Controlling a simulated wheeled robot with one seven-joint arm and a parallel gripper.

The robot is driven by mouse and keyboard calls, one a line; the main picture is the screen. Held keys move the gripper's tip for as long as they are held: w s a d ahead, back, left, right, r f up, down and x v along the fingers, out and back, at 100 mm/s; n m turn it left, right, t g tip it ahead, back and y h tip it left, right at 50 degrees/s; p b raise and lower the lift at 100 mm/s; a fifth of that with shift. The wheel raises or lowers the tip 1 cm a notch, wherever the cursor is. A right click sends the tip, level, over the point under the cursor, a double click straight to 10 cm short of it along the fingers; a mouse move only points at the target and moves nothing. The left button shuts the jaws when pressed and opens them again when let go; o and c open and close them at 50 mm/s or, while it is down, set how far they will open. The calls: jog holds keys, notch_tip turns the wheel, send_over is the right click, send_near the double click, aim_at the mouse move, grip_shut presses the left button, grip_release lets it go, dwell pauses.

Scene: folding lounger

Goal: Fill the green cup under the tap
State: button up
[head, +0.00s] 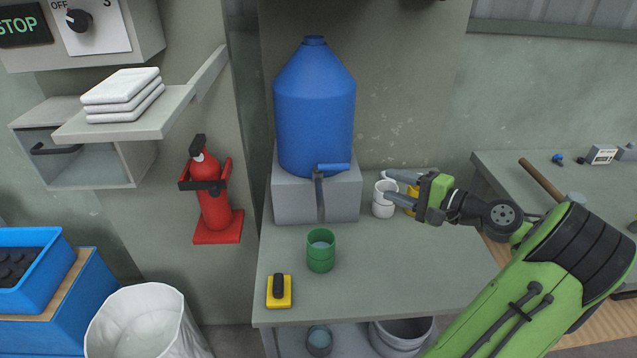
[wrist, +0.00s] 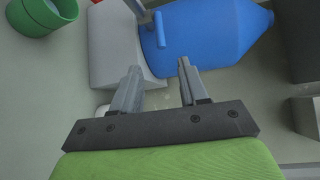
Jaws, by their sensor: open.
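The green cup (head: 320,257) stands upright on the table in front of the grey block; a pale grey-blue surface shows inside its rim. It also shows at the top left of the wrist view (wrist: 36,18). The blue tank (head: 314,110) rests on the block. Its tap has a blue lever (head: 334,167) pointing right and a grey spout (head: 320,198) hanging toward the cup; I cannot tell whether the cup is directly below it. No stream shows. My gripper (head: 386,185) is open and empty, right of the tap; it also shows in the wrist view (wrist: 158,68).
A white cup (head: 383,207) and a yellow cup (head: 411,200) stand by my gripper, partly hidden. A yellow-and-black block (head: 279,291) lies front left on the table (head: 440,280). The table's front right is clear. A red extinguisher (head: 213,195) hangs at left.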

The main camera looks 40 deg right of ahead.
aim_at(345, 168)
jog(key=b+x, duration=0.1)
jog(key=x, duration=0.4)
jog(key=b+x, duration=0.1)
jog(key=x, duration=0.4)
jog(key=b+x, duration=0.1)
jog(key=x, duration=0.4)
jog(key=shift+w+d, duration=0.2)
jog(key=shift+w, duration=0.2)
jog(key=shift+c, duration=0.4)
grip_shut()
